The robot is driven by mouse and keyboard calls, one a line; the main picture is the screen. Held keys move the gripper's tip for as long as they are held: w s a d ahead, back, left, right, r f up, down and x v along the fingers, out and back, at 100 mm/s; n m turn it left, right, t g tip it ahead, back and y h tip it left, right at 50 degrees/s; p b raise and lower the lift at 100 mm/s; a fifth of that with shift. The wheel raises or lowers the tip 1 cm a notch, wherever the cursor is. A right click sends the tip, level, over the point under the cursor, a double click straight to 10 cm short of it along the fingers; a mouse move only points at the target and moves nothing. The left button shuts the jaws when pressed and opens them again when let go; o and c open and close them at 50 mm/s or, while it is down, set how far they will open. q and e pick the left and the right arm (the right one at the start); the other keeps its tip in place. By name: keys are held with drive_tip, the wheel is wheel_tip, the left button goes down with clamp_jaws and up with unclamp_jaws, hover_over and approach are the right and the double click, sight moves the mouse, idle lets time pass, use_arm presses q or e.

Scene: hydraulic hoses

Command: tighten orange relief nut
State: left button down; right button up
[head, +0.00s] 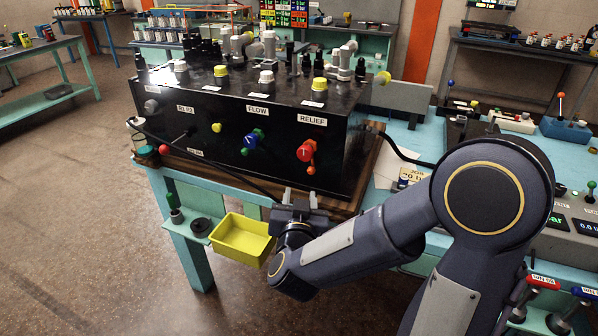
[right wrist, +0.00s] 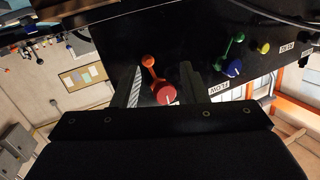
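The orange relief nut (head: 311,169) shows below and behind the red relief knob (head: 305,151) on the front of the black valve box (head: 340,145), under the RELIEF label. In the right wrist view, which looks upside down, the orange nut (right wrist: 151,70) has a rounded end and reaches to the red knob (right wrist: 165,93). My right gripper (head: 300,196) is open and empty, below and in front of the nut, its fingers toward the box. In the right wrist view the nut and knob appear between the two fingers, apart from them. My left gripper is out of view.
A blue knob with a green nut (head: 251,138) sits left under the FLOW label, with a yellow knob (head: 216,127) further left. A yellow bin (head: 243,240) hangs at the bench front, left of my right gripper. Black hoses run beside the box.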

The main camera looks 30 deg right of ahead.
sight(310, 173)
drive_tip(key=w+d+h, duration=0.1)
drive_tip(key=w+d+h+p, duration=0.1)
drive_tip(key=w+d, duration=0.1)
drive_tip(key=w+d+h, duration=0.1)
drive_tip(key=w+d, duration=0.1)
drive_tip(key=shift+w+d+r+g, duration=0.25)
drive_tip(key=shift+r+g, duration=0.05)
clamp_jaws()
idle(0.4)
